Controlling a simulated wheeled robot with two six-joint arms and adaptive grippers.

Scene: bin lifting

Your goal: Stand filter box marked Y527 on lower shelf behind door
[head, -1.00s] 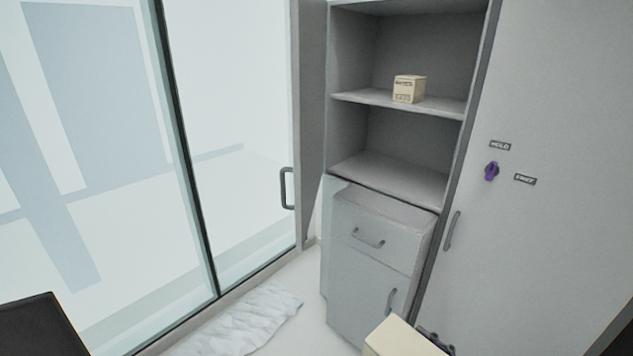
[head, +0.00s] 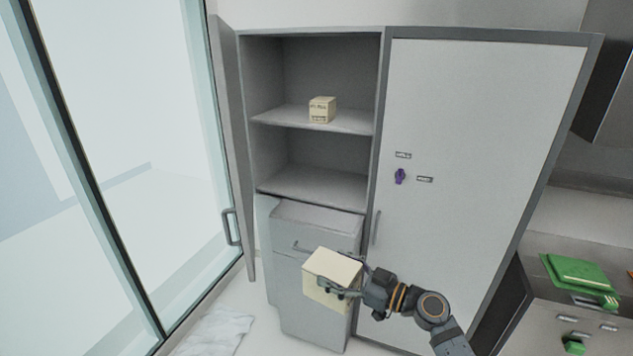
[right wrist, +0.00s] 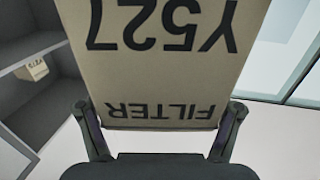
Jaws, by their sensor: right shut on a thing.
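My right gripper (head: 340,286) is shut on a cream filter box (head: 330,268), held in front of the low drawer unit. In the right wrist view the box (right wrist: 160,60) reads "Y527" and "FILTER" upside down, between the two fingers. The tall grey cabinet's left bay is open, with a bare lower shelf (head: 312,184) and an upper shelf (head: 275,117). The cabinet's right door (head: 480,150) is shut, with a purple knob (head: 400,176) between two small labels and a handle (head: 375,228). What is behind it is hidden. My left gripper is out of view.
A smaller cream box (head: 321,109) stands on the upper shelf. The drawer unit (head: 310,232) stands below the open bay. A glass door (head: 120,130) is at left, with a crumpled white sheet (head: 215,333) on the floor. A green case (head: 580,272) lies on the right counter.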

